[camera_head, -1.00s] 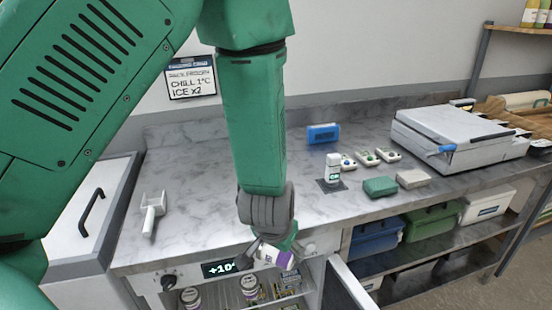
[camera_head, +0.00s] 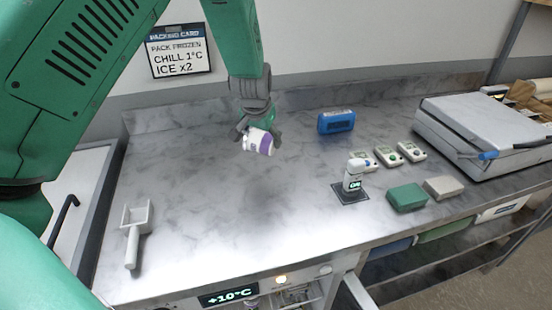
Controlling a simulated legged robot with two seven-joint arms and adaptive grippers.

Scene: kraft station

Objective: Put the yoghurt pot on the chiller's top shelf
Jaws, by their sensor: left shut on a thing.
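The yoghurt pot (camera_head: 259,142), white with a purple band, is tilted on its side in my left gripper (camera_head: 260,139). The gripper is shut on it and holds it above the back middle of the marble worktop. The chiller (camera_head: 285,295) is under the worktop's front edge, its display (camera_head: 228,296) reading +10°C. Its door (camera_head: 355,292) stands open at the right; only a sliver of the inside shows, so its shelves are mostly hidden. My right gripper is not in view.
A white scoop (camera_head: 134,232) lies at the left of the marble worktop (camera_head: 240,220). A white device (camera_head: 354,175), a green block (camera_head: 407,197), a beige block (camera_head: 443,187), a blue box (camera_head: 336,122) and a large grey case (camera_head: 490,130) stand right. The worktop's middle is clear.

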